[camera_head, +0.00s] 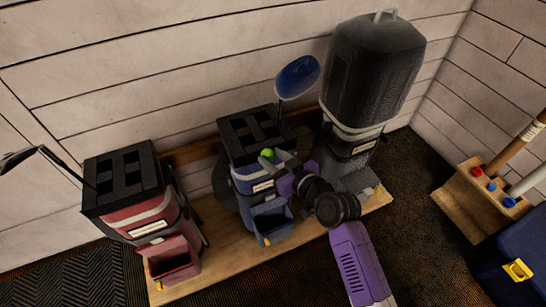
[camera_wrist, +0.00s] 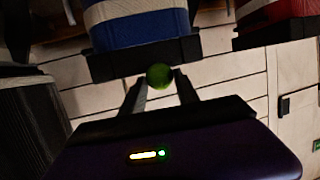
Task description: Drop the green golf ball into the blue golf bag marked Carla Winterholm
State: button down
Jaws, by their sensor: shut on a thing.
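My gripper (camera_head: 274,160) is shut on the green golf ball (camera_head: 267,154), holding it between its fingertips at the front of the blue golf bag (camera_head: 246,178), near its black top. The ball also shows in the wrist view (camera_wrist: 159,76), between the two fingers, and the bag's blue side (camera_wrist: 145,27) and black rim lie just beyond it. The bag stands upright in the middle of a wooden rack and has a white name label (camera_head: 263,186) that is too small to read. An open blue pocket (camera_head: 271,222) sticks out low at its front.
A red bag (camera_head: 147,215) stands at the left with a club in it. A tall dark grey covered bag (camera_head: 375,75) stands close at the right. A blue-headed club (camera_head: 298,77) rises behind the blue bag. A wooden block (camera_head: 470,202) with coloured pegs is at far right.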

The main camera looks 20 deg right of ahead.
jog(key=c, duration=0.8)
grip_release()
jog(key=v, duration=0.7)
jog(key=shift+s+d+r, duration=0.1)
jog(key=shift+s+r, duration=0.1)
jog(key=shift+s, duration=0.15)
